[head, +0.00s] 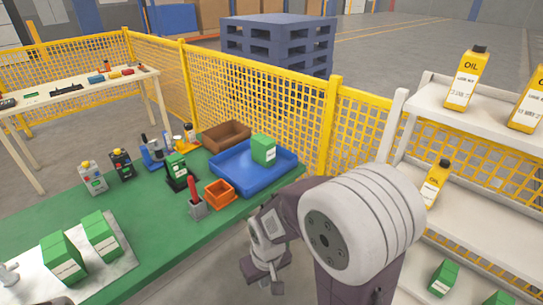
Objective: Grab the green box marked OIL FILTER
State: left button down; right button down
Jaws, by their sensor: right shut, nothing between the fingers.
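Several green boxes with white labels are in the head view; the print is too small to read. One green box (263,150) stands in a blue tray (228,178) at the far end of the green table. Another green box (176,167) is at a small black stand. Two more, a left one (62,258) and a right one (101,235), stand on a pale board at the front left. Others are low on the shelf (443,279) at the right. My right gripper (264,276) is shut and empty, beside the table's right edge, apart from every box. My left gripper is not seen.
Yellow mesh fencing (255,95) stands behind. White shelves (480,122) with yellow oil bottles (466,78) stand right. The green table's front middle is clear.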

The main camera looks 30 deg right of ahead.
aim_at(60, 256)
jog(key=j, duration=0.8)
jog(key=i+j+z, duration=0.1)
jog(key=j, duration=0.75)
